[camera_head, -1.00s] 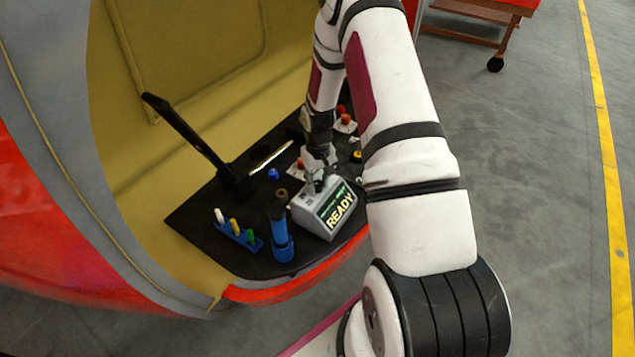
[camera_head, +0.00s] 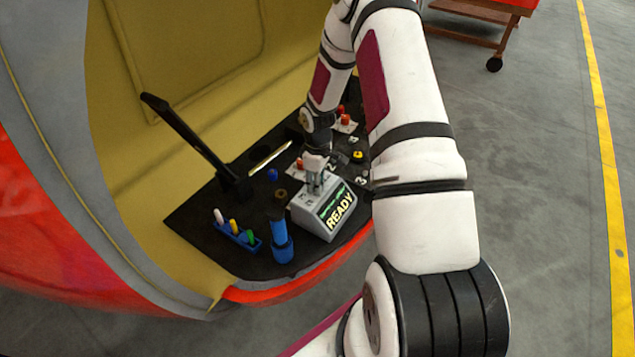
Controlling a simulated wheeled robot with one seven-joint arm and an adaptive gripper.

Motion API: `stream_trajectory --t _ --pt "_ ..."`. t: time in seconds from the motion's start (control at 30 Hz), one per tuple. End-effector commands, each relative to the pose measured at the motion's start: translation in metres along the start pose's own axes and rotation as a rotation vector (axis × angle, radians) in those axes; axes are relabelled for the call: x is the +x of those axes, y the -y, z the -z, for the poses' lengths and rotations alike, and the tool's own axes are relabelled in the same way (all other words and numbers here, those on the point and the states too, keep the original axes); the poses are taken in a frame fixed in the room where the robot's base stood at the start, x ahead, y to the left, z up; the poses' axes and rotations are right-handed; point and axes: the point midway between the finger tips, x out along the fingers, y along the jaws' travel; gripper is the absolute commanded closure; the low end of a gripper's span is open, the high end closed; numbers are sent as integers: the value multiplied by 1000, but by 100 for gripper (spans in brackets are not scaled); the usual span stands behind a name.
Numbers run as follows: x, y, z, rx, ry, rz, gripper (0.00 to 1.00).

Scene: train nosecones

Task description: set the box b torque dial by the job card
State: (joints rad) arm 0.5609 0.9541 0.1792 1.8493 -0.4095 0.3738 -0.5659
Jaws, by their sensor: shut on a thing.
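A grey box (camera_head: 312,221) with a sloped dark screen (camera_head: 338,211) stands on the black mat near its front right edge. The screen reads READY in yellow below a smaller green line. My gripper (camera_head: 315,188) points down at the top of this box, towards its back. It is shut on the dial there, which the fingers hide almost wholly. The dial's setting cannot be read. I see no box letter that I can read, and no job card that I can make out for sure.
On the black mat (camera_head: 200,213) stand a blue rack (camera_head: 238,236) with coloured pegs, a blue cylinder (camera_head: 282,245), a brown ring (camera_head: 281,194) and a tall black stand (camera_head: 190,138). Red knobs and a yellow-black knob (camera_head: 357,157) lie behind and right of the box.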

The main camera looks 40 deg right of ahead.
Motion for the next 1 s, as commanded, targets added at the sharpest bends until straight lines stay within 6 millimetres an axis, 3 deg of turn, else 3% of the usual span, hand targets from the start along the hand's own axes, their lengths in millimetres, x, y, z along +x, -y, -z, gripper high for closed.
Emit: stream_trajectory --t 0.57,0.6,0.67,1.0 --pt "0 0 0 -29 0 1 100" --pt "0 0 0 -29 0 1 64" --pt "0 0 0 -29 0 1 52" --pt "-2 0 0 -27 0 0 52"
